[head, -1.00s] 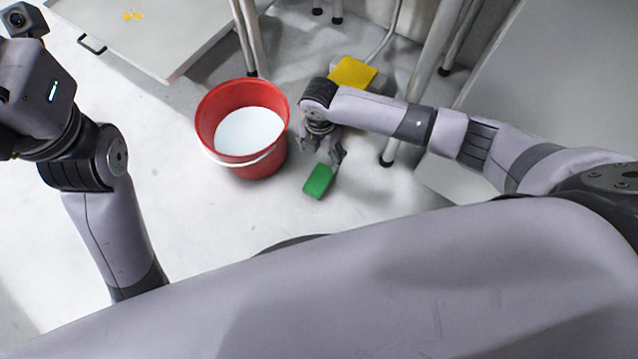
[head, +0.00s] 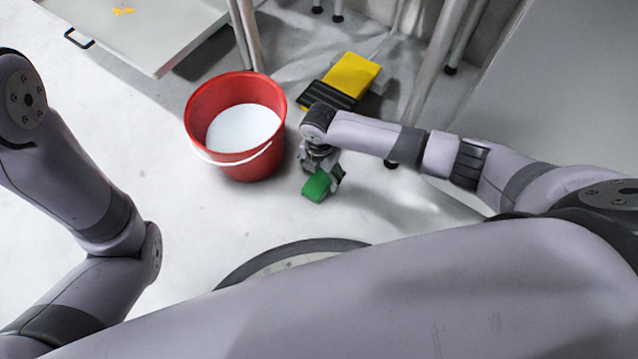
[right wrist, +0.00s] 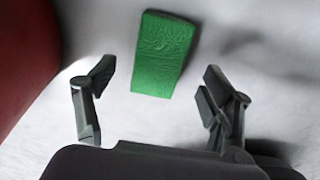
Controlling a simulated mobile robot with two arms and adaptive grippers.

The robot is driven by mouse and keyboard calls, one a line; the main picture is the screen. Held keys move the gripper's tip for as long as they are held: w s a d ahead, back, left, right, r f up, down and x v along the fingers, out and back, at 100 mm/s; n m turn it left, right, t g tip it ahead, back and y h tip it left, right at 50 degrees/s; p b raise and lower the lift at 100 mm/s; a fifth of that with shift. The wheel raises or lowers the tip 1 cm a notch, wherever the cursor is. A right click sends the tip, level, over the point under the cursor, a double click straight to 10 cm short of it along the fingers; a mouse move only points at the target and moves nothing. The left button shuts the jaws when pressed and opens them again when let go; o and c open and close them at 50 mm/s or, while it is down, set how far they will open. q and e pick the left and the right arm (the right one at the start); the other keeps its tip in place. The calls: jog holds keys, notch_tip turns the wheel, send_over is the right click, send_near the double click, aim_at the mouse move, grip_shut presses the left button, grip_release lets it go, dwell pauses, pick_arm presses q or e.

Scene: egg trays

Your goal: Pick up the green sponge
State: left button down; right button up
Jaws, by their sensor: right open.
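The green sponge (head: 317,187) lies on the pale floor to the right of the red bucket. My right gripper (head: 322,171) is low over the floor at the sponge, pointing down. In the right wrist view the sponge (right wrist: 163,54) lies ahead of and between the two open fingers of my right gripper (right wrist: 158,85), with gaps on both sides. The fingers do not touch it there. My left arm shows at the left of the head view, but its gripper is out of the frame.
A red bucket (head: 277,129) with pale contents and a white handle stands close to the left of my right gripper. A yellow and black object (head: 352,75) lies behind my right wrist. Metal table legs (head: 432,75) stand to the right. Floor in front of the sponge is clear.

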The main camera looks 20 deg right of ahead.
aim_at(319, 181)
notch_tip(319, 181, down, 5)
jog(key=b, duration=0.4)
jog(key=shift+a, duration=0.1)
jog(key=shift+r, duration=0.1)
jog(key=shift+c, duration=0.6)
jog(key=c, duration=1.1)
jog(key=shift+r, duration=0.1)
